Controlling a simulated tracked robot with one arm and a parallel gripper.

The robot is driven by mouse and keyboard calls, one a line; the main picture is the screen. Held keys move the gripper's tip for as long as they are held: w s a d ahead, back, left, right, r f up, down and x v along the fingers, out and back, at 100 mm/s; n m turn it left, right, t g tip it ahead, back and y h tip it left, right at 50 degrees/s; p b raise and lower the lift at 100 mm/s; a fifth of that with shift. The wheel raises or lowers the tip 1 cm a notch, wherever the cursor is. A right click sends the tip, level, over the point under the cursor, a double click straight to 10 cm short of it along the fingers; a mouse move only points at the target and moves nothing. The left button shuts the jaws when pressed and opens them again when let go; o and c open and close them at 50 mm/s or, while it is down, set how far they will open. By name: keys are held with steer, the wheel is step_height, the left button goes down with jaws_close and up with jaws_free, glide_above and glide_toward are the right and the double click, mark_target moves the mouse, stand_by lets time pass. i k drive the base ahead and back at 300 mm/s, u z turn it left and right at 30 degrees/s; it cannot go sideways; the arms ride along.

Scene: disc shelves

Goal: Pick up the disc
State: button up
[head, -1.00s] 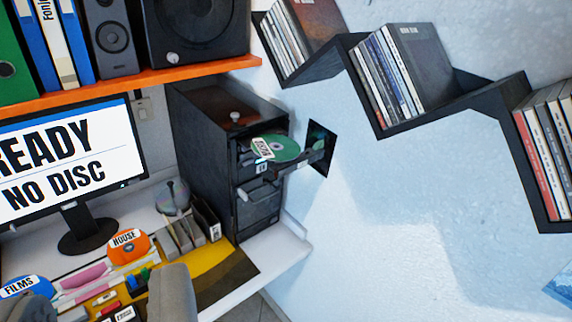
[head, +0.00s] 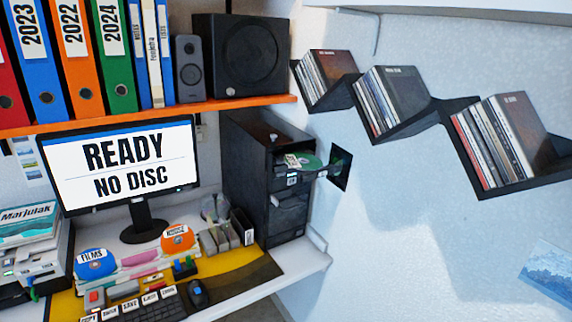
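A green disc (head: 310,162) with a white label lies on the pulled-out tray of a black computer tower (head: 255,190). The label is too small to read surely. A blue disc (head: 95,266) labelled FILMS and an orange disc (head: 178,240) labelled HOUSE stand in holders on the desk. The monitor (head: 125,168) reads READY, NO DISC. My gripper is not in view.
An orange shelf (head: 150,117) with binders and speakers hangs above the monitor. Black zigzag shelves (head: 432,116) with cases run along the right wall. A dark square opening (head: 341,168) is in the wall beside the tray. A keyboard and mouse (head: 198,294) lie at the desk front.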

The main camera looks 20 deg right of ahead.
mark_target(299, 160)
steer(key=u, duration=1.75)
steer(key=i, duration=1.65)
steer(key=z, duration=3)
steer(key=i, duration=1)
steer(key=z, duration=0.1)
